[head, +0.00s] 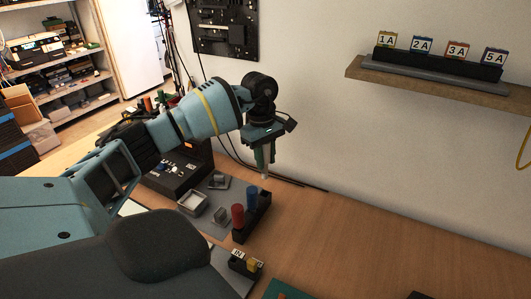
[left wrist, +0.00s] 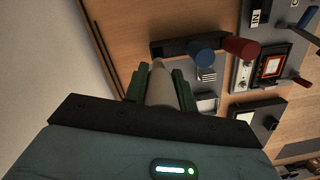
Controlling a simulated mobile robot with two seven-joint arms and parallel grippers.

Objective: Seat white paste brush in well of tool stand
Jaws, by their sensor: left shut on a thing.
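My left gripper (head: 265,162) is shut on the white paste brush (head: 265,176), which points down above the bench. In the left wrist view the pale, tapered brush (left wrist: 160,86) sits between the green fingers of the gripper (left wrist: 161,88); its upper part is hidden. The black tool stand (head: 262,213) is on the bench below and slightly left of the brush, apart from it. It holds a red handle (head: 238,215) and a blue handle (head: 252,196). The stand's bare end shows in the left wrist view (left wrist: 170,47). My right gripper is out of view.
A grey mat with small trays (head: 193,203) lies left of the stand. A dark open case (head: 176,172) stands behind it. A wall shelf (head: 440,85) with labelled blocks is at right.

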